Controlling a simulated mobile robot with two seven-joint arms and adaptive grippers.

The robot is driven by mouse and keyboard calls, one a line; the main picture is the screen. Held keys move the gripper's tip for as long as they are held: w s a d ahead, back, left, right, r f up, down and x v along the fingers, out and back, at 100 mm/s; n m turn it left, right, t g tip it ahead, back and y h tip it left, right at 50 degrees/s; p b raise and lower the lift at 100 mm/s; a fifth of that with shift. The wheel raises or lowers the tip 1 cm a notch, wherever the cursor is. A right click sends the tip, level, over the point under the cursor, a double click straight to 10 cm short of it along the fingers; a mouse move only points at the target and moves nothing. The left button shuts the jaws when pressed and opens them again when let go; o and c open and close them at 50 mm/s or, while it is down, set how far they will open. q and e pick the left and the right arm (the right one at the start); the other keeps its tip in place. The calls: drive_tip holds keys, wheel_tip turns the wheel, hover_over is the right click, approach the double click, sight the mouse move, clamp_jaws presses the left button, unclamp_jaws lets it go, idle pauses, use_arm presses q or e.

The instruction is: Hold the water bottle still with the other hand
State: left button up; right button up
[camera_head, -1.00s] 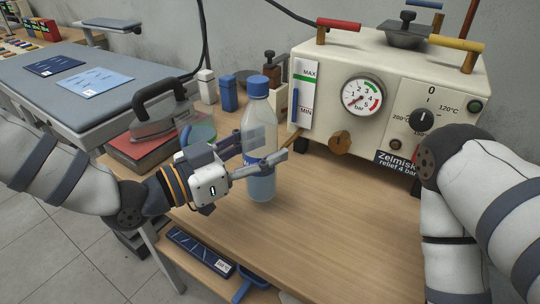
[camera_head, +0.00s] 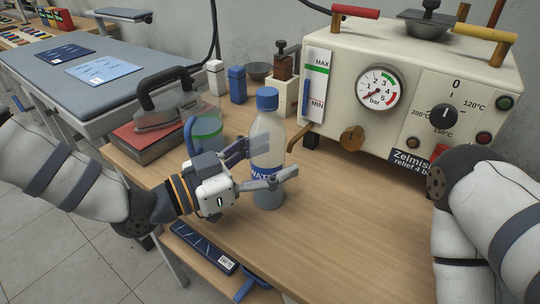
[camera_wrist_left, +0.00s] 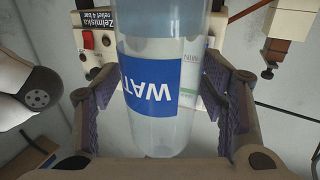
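The clear water bottle (camera_head: 266,135) with a blue cap and blue label stands upright on the wooden bench. My left gripper (camera_head: 270,165) reaches in from the left at label height, one finger on the near side and one on the far side. In the left wrist view the bottle (camera_wrist_left: 160,80) stands between the two pads. Narrow gaps show beside it, so the gripper looks open around the bottle, not clamped. The far finger is partly hidden. My right arm enters at the right, but its gripper is out of view.
A cream steam station (camera_head: 420,75) with a gauge (camera_head: 379,88) and knobs stands behind and to the right. The bench front right (camera_head: 340,240) is clear.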

use_arm(q)
drive_tip(key=shift+r, duration=0.1)
drive_tip(key=shift+a+r, duration=0.15)
drive_tip(key=shift+a, duration=0.1)
drive_tip(key=v, duration=1.1)
drive_tip(key=shift+s+a+p, duration=0.2)
drive_tip(key=shift+a+p, duration=0.05)
drive_tip(key=shift+p, duration=0.2)
use_arm(e)
drive_tip(key=shift+w+r, duration=0.55)
drive_tip(key=shift+w, duration=0.05)
drive_tip(key=shift+a, duration=0.1)
